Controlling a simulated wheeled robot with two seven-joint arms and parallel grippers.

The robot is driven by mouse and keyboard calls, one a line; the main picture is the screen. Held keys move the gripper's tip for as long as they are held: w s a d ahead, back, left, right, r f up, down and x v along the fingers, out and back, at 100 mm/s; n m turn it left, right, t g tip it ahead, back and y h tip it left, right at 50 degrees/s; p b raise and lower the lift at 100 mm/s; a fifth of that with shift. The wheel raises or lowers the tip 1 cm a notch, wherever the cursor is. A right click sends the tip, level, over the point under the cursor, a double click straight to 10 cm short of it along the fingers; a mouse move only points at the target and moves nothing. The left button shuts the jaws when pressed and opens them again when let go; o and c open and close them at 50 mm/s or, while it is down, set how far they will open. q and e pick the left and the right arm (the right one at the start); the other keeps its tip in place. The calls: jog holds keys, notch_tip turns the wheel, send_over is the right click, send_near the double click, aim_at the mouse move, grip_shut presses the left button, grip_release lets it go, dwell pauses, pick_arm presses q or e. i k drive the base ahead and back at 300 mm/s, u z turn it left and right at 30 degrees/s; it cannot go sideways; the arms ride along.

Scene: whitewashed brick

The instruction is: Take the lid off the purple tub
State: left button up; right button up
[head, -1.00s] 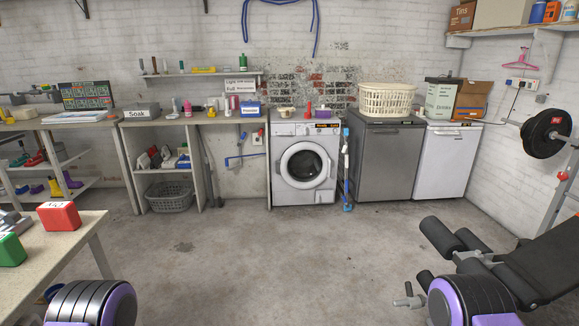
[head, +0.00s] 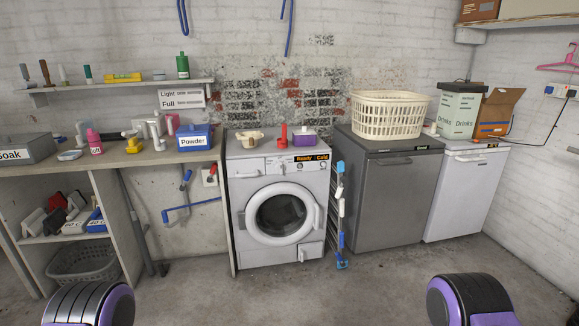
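A small purple tub (head: 304,139) stands on top of the white washing machine (head: 279,198), towards its right side. A pale lid (head: 303,131) with a small knob appears to sit on it. My grippers are not in the head view. Only rounded black and purple parts of my own body show at the bottom left and bottom right, well short of the machine.
A red object (head: 283,136) and a beige cup-like item (head: 249,140) stand left of the tub. A white basket (head: 390,114) sits on the grey appliance (head: 388,190) to the right. The floor ahead is clear.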

aim_at(304, 131)
jog(key=z, duration=0.1)
jog(key=i, duration=1.05)
jog(key=z, duration=1.1)
jog(key=i, duration=2.25)
jog(key=u, duration=1.5)
